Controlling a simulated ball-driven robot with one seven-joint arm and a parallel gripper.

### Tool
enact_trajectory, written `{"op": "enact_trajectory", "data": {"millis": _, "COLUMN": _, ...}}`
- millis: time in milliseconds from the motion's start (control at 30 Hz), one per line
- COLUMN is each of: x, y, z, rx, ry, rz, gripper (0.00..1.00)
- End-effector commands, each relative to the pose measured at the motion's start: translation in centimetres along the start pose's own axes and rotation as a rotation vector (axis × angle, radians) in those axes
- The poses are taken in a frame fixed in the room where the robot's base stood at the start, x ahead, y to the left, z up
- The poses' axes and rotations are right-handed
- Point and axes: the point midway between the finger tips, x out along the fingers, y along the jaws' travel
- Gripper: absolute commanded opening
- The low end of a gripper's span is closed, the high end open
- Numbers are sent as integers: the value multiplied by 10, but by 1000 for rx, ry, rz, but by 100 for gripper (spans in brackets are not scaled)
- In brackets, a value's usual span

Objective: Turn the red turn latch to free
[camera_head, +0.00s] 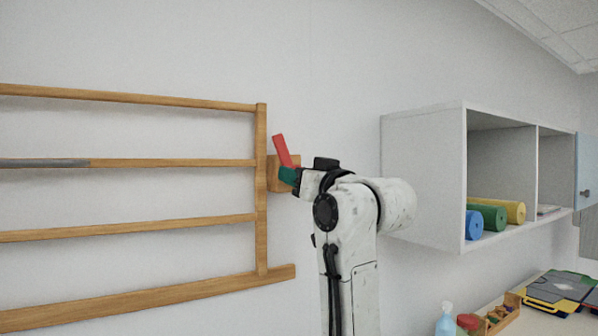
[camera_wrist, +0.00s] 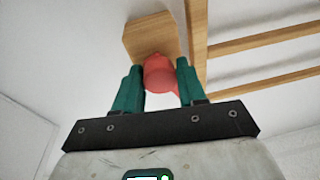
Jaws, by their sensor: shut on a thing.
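The red turn latch (camera_head: 282,150) is on a small wooden block (camera_head: 273,178) beside the upright post of a wooden wall rack. In the head view its bar points up and slightly left. My gripper (camera_head: 289,176) is at the lower end of the latch, with its green fingers on it. In the wrist view, the latch (camera_wrist: 160,76) sits between the two green fingers of my gripper (camera_wrist: 160,81), in front of the wooden block (camera_wrist: 147,36). My gripper is shut on the latch. The fingers and wrist hide the latch's lower part in the head view.
The wooden wall rack (camera_head: 261,200) with several rails fills the left. A white shelf (camera_head: 420,170) holds blue, green and yellow rolls at the right. A bottle (camera_head: 446,322) and a wooden tray (camera_head: 510,307) stand below it. The wall above the latch is bare.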

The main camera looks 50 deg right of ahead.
Motion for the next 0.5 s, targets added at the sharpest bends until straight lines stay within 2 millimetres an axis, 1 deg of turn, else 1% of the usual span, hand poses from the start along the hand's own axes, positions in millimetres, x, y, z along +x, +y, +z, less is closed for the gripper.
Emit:
{"op": "enact_trajectory", "data": {"millis": 33, "x": 1, "y": -3, "z": 0, "rx": 45, "ry": -1, "rz": 0, "gripper": 0}}
{"op": "enact_trajectory", "data": {"millis": 200, "x": 1, "y": -4, "z": 0, "rx": 181, "ry": 10, "rz": 23, "gripper": 0}}
{"op": "enact_trajectory", "data": {"millis": 500, "x": 1, "y": -3, "z": 0, "rx": 352, "ry": 26, "rz": 51, "gripper": 0}}
